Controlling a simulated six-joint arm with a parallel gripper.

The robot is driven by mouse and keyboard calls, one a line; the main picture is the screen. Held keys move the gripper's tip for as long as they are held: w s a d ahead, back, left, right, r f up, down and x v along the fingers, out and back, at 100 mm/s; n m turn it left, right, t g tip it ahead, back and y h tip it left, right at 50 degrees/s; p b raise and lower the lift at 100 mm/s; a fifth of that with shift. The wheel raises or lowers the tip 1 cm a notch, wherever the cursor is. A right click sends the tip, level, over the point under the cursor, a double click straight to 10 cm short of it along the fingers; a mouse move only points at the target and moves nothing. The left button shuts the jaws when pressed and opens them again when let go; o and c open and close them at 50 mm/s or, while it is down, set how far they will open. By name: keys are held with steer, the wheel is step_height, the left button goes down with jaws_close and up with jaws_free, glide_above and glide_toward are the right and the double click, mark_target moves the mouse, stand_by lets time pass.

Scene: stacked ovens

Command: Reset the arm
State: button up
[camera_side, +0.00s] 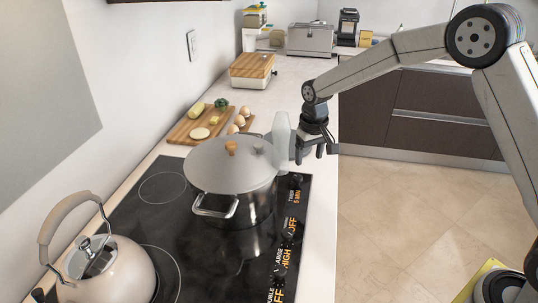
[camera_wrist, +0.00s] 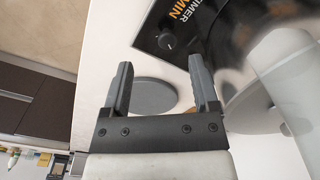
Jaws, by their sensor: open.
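My gripper (camera_side: 316,150) is in the side view at the right of the steel pot, over the counter's right edge. In the wrist view my gripper (camera_wrist: 160,62) has its two dark fingers apart, with nothing held between them. The lidded pot (camera_side: 233,205) stands on the black cooktop. A pale, translucent upright object (camera_side: 281,135) is between the pot and my gripper. It also shows large at the right of the wrist view (camera_wrist: 290,85). I cannot tell whether my gripper touches it.
A grey disc (camera_wrist: 154,97) lies on the counter, seen between my fingers. A kettle (camera_side: 108,268) stands at front left. A cutting board (camera_side: 183,131) with food, a wooden-lidded box (camera_side: 251,80) and a toaster (camera_side: 310,41) are behind. Knobs line the cooktop's right edge. Open floor (camera_side: 400,210) is at right.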

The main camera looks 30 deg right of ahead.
steer(key=s+d+n+t, duration=0.1)
steer(key=s+t, duration=0.1)
steer(key=s, duration=2.1)
steer(key=shift+d, duration=0.25)
